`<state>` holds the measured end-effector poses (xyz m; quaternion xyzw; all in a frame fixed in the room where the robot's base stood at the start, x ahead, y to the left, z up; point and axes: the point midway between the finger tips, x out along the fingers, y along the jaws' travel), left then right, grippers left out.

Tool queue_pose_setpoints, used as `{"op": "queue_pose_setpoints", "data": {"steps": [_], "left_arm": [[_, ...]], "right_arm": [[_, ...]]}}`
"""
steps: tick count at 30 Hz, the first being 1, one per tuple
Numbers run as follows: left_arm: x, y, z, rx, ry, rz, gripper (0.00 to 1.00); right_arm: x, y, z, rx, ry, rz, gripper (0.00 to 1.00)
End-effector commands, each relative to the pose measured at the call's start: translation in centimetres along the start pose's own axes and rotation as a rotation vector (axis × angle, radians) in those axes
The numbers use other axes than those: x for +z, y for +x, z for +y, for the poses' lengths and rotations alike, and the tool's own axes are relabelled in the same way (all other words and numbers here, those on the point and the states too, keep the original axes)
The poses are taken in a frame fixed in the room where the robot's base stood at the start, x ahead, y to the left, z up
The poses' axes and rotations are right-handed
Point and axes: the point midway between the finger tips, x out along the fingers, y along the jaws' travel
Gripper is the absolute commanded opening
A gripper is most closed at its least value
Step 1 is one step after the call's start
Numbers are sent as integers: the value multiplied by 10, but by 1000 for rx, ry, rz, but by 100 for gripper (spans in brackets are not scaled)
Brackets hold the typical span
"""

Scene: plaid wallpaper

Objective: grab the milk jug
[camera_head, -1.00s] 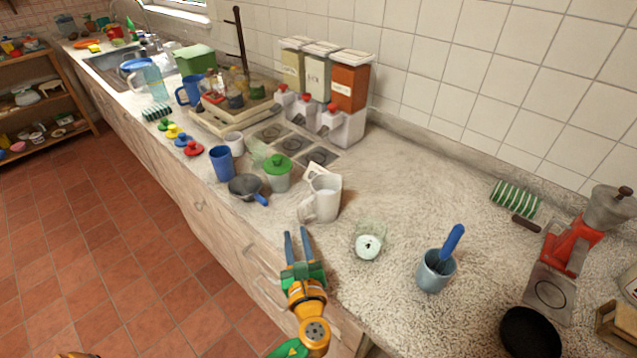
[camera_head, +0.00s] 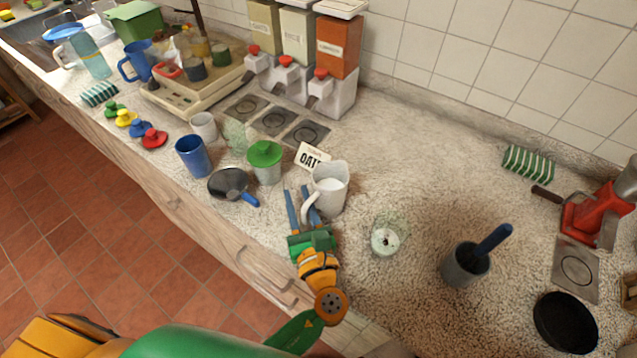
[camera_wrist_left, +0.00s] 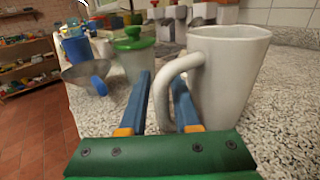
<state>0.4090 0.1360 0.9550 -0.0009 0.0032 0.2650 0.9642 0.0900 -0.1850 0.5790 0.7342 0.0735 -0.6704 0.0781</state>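The milk jug (camera_head: 330,187) is white and stands upright on the counter, its handle toward my left gripper (camera_head: 301,200). In the left wrist view the jug (camera_wrist_left: 223,75) fills the right side, and its handle shows between the two blue fingers of the gripper (camera_wrist_left: 162,85). The fingers are apart, one on each side of the handle. Whether they touch it, I cannot tell. My right gripper is not in view.
A green-lidded jar (camera_head: 266,163) and a dark pan (camera_head: 230,184) stand left of the jug. An OATS card (camera_head: 312,157) is behind it. A glass with a white candle-like top (camera_head: 386,238) and a grey cup (camera_head: 464,265) stand to the right. Dispensers (camera_head: 305,60) are at the back.

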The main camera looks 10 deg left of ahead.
Motion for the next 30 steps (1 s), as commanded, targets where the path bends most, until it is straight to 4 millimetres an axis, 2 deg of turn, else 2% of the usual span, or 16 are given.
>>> {"op": "queue_pose_setpoints", "data": {"steps": [2, 3, 6, 30], "left_arm": [[0, 0, 0, 0, 0, 0, 30], [0, 0, 0, 0, 0, 0, 25], [0, 0, 0, 0, 0, 0, 0], [-2, 0, 0, 0, 1, 4, 0]], "right_arm": [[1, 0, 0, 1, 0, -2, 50], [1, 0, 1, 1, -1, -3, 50], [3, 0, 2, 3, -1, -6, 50], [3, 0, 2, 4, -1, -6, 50]]}}
